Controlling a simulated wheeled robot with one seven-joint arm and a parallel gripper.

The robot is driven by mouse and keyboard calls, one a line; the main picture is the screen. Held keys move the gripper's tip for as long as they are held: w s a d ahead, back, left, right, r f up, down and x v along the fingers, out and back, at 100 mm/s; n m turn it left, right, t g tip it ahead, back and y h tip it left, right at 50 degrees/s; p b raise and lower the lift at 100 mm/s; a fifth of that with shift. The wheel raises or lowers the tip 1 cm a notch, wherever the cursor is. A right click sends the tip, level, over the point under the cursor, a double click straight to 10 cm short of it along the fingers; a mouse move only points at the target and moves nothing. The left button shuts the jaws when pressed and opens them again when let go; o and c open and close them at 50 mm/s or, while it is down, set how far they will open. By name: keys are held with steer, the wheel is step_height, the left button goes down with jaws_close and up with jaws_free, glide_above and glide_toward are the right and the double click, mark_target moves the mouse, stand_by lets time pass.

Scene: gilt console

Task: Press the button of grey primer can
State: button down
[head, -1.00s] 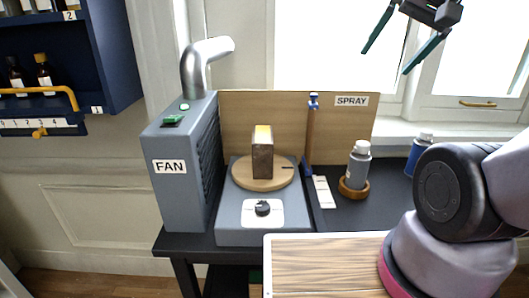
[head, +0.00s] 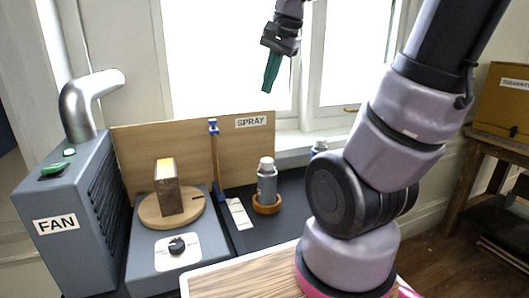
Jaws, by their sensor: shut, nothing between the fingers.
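The grey primer can (head: 267,184) stands upright in a round wooden ring holder (head: 266,204) on the dark bench top, below the SPRAY sign. Its light cap or button (head: 266,163) faces up with nothing over it. My gripper (head: 271,72) is shut and empty. It hangs in front of the window, well above the can in the picture, with its teal fingers together and pointing down. It does not touch anything.
A blue-topped post (head: 214,155) stands left of the primer can. A block (head: 167,188) sits on a round wooden turntable (head: 150,213). The grey FAN unit (head: 70,215) is at the left.

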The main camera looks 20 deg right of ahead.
mark_target(267, 159)
steer(key=w+d+f+m+g+h, duration=0.1)
steer(key=w+d+f+m+g, duration=0.2)
steer(key=w+f+m, duration=0.5)
steer(key=shift+w+d+f+g+h, duration=0.35)
steer(key=shift+w+f+g, duration=0.2)
steer(key=shift+w, duration=0.4)
step_height(267, 159, down, 14)
steer(key=shift+r, duration=0.1)
